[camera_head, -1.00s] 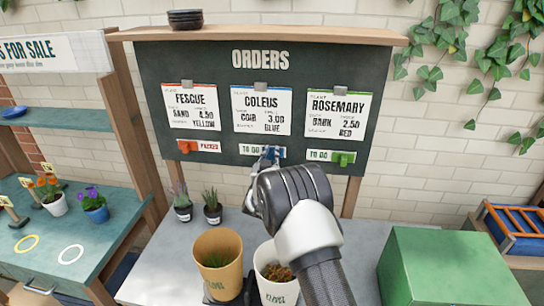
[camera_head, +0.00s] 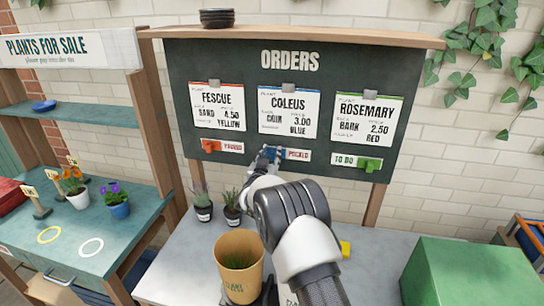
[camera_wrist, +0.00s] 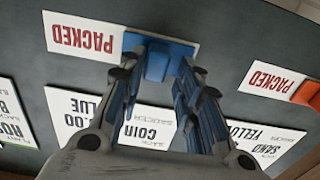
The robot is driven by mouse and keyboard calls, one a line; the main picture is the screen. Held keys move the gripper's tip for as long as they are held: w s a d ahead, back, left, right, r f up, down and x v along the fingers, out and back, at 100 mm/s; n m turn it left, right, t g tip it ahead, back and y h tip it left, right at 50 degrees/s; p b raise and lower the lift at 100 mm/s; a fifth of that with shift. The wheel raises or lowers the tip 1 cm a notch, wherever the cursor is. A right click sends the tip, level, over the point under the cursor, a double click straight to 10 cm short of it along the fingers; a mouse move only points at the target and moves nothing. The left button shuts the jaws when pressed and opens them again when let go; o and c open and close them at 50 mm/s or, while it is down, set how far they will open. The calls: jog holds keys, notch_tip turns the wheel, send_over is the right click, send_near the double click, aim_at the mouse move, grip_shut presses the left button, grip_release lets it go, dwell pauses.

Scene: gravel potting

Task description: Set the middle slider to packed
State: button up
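The middle slider (camera_wrist: 157,62) is blue and sits at the left end of its track in the head view, under the Coleus card (camera_head: 289,112). The label PACKED (camera_head: 298,155) shows to its right; it also shows in the wrist view (camera_wrist: 80,38), where the picture is upside down. My gripper (camera_head: 268,156) is at this slider. In the wrist view its fingers (camera_wrist: 158,75) stand apart on either side of the slider's raised knob, with narrow gaps visible. In the head view the gripper partly hides the slider.
The Fescue slider (camera_head: 211,146) is orange, at the left, showing PACKED. The Rosemary slider (camera_head: 370,165) is green, at the right, showing TO DO. Small potted plants (camera_head: 203,203), a tan pot (camera_head: 240,262) and a green box (camera_head: 465,275) stand below the board.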

jog(key=shift+o, duration=0.3)
jog(key=shift+d, duration=0.1)
jog(key=shift+s, duration=0.15)
jog(key=v, duration=1.1)
jog(key=shift+s, duration=0.35)
jog(key=shift+r, duration=0.1)
